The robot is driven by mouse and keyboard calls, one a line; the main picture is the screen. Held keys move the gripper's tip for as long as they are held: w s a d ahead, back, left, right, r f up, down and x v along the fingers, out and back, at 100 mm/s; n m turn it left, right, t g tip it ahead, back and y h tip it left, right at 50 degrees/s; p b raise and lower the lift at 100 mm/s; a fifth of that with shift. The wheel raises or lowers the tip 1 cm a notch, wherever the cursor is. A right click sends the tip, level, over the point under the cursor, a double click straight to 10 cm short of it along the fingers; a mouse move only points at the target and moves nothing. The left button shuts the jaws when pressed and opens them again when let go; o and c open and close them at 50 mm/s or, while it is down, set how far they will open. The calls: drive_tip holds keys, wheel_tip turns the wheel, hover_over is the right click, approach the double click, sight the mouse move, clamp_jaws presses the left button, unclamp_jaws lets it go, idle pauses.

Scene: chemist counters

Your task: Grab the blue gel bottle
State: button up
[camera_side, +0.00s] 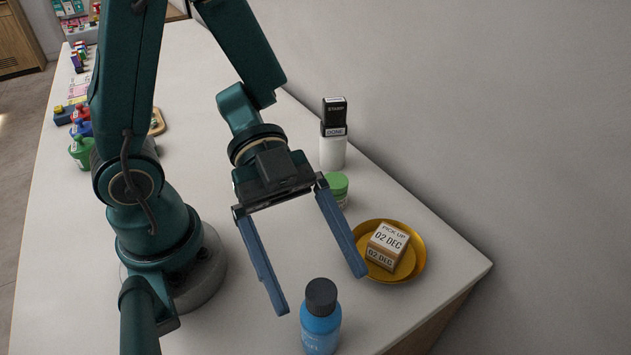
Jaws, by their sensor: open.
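The blue gel bottle (320,330) with a dark cap stands upright at the front of the white counter. The bottom edge of the picture cuts off its base. My gripper (321,291) is open and empty, with its two long blue fingers spread wide and pointing toward the bottle. The fingertips look just behind the bottle's cap in the picture, one to the left and one to the right. I see no contact with the bottle. The exact gap and height cannot be told from this one view.
A yellow dish (417,262) holding a date-marked block (388,245) sits right of my gripper. A green-lidded jar (338,186) and a white container with a black stamp (333,150) stand behind. Several coloured bottles (80,130) are at the left. The counter's right edge is near the dish.

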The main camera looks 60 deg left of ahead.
sight(330, 346)
wheel_tip(330, 346, down, 9)
drive_tip(key=shift+f, duration=0.2)
drive_tip(key=shift+x, duration=2.55)
drive_tip(key=shift+c, duration=0.3)
clamp_jaws()
